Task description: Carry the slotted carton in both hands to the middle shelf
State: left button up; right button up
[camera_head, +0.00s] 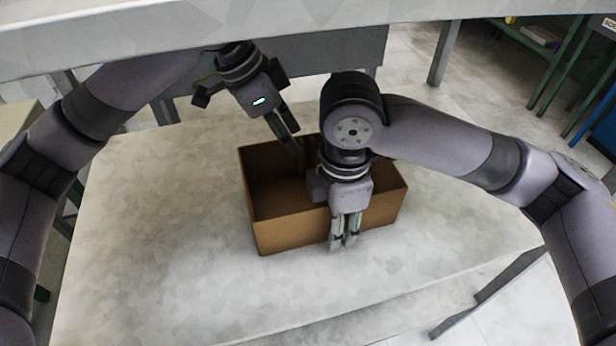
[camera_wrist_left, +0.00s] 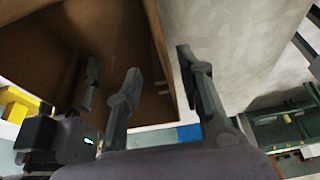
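The open-topped brown carton (camera_head: 285,232) stands on a pale grey surface, and its inside looks empty. My left gripper (camera_head: 286,135) is at the carton's far rim, its fingers pointing down. In the left wrist view, the left gripper (camera_wrist_left: 160,85) has its fingers spread, and an edge of the carton (camera_wrist_left: 155,35) shows between them; contact is not clear. A dark slot-like gap shows in the carton there. My right gripper (camera_head: 345,232) is at the near wall, its fingers close together in front of it. Whether they hold anything is unclear.
The pale surface (camera_head: 150,220) is clear to the left of the carton and in front of it. A grey slab edge (camera_head: 130,45) crosses the top of the head view. Green racks (camera_head: 560,60) stand at the far right.

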jog(key=shift+r, duration=0.35)
pick_arm(q)
jog(key=shift+r, duration=0.2)
pick_arm(e)
notch_tip(320, 180, up, 7)
jog(key=shift+f, duration=0.1)
pick_arm(q)
jog(key=shift+r, duration=0.1)
